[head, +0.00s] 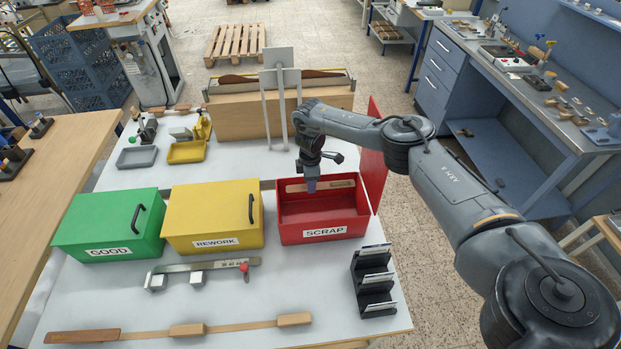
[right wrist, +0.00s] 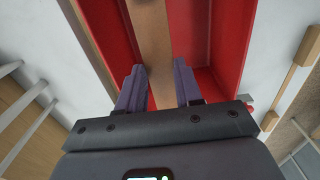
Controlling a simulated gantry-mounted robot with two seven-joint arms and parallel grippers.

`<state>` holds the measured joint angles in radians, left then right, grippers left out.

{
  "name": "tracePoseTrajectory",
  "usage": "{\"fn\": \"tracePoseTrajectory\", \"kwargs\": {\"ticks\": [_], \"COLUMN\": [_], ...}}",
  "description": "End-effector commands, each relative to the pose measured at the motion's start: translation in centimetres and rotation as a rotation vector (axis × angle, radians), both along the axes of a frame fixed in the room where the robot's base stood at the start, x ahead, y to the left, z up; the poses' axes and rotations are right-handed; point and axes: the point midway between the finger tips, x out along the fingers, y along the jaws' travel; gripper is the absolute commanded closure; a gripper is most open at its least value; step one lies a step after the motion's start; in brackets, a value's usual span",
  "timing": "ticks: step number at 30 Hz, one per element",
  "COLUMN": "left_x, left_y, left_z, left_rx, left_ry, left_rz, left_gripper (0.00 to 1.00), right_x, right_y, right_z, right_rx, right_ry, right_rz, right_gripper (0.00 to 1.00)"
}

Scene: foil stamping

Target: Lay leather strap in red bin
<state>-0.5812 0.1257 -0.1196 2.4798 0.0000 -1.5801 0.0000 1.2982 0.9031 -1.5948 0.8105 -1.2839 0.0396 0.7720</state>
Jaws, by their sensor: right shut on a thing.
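The red bin (head: 325,222), labelled SCRAP, stands open on the white table, its red lid (head: 374,160) raised at its right side. The tan leather strap (head: 342,183) is inside the bin's opening, stretched left to right near the back wall. My right gripper (head: 311,187) points down into the bin and is shut on the strap. In the right wrist view the strap (right wrist: 153,40) runs between the two fingers (right wrist: 160,88), with red bin walls (right wrist: 197,35) around it. Whether the strap touches the bin floor I cannot tell. My left gripper is not in view.
Closed green GOOD (head: 108,225) and yellow REWORK (head: 212,215) bins stand left of the red bin. A black slotted rack (head: 373,282) is at the front right. A metal gauge (head: 205,268) and a long wooden tool (head: 190,329) lie in front. A wooden block stand (head: 250,115) is behind.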

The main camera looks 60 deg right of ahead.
Motion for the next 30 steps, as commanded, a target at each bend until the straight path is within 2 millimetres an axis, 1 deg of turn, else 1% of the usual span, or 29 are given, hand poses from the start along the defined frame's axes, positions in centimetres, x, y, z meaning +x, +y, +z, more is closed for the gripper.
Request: {"fn": "tracePoseTrajectory", "kwargs": {"ticks": [1,18,24,30], "left_x": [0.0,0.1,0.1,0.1], "left_y": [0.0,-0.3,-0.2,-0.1], "left_z": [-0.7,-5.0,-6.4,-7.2], "left_rx": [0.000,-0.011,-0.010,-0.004], "left_ry": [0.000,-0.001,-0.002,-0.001], "left_rz": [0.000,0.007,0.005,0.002], "left_gripper": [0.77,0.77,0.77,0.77], "right_x": [0.0,0.0,0.0,0.1], "right_y": [0.1,0.0,0.0,0.0], "right_z": [-1.0,-7.8,-9.7,-10.8], "right_rx": [0.000,0.000,0.000,0.000], "right_ry": [0.000,0.000,0.000,-0.001], "right_rz": [0.000,0.000,-0.001,0.000], "right_gripper": [0.94,0.94,0.94,0.94]}}
